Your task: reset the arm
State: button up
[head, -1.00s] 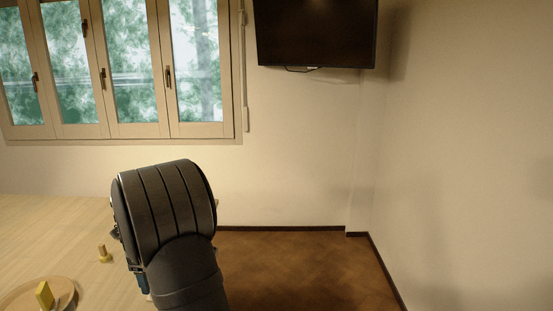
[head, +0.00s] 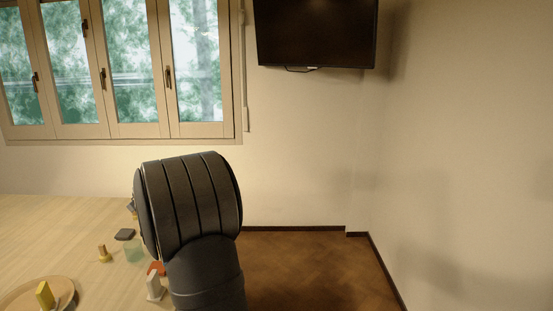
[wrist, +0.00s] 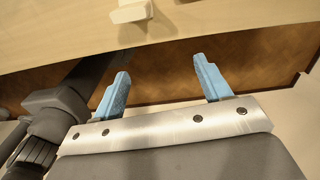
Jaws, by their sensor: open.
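My gripper (wrist: 160,68) is open and empty in the wrist view, its two blue fingers spread wide apart. Beyond the fingers are the table's edge and the brown floor. In the head view my dark arm link stands at the table's right end and the gripper cannot be made out.
The pale wooden table (head: 60,225) holds a round tray (head: 22,297) with a yellow block (head: 44,294), a wooden peg (head: 104,253), a dark pad (head: 124,234), a greenish cup (head: 133,251), a red piece (head: 157,267) and a whitish block (head: 154,287). Floor (head: 310,265) at right is clear.

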jog(key=shift+n, duration=0.6)
jog(key=a+f, duration=0.2)
jog(key=a, duration=0.4)
jog(key=a+f, duration=0.3)
jog(key=a, duration=0.3)
jog(key=s+a+f, duration=0.1)
jog(key=a+f, duration=0.1)
jog(key=a, duration=0.5)
jog(key=shift+f, duration=0.25)
jog(key=shift+a+f, duration=0.25)
jog(key=shift+f, duration=0.7)
jog(key=shift+o, duration=0.4)
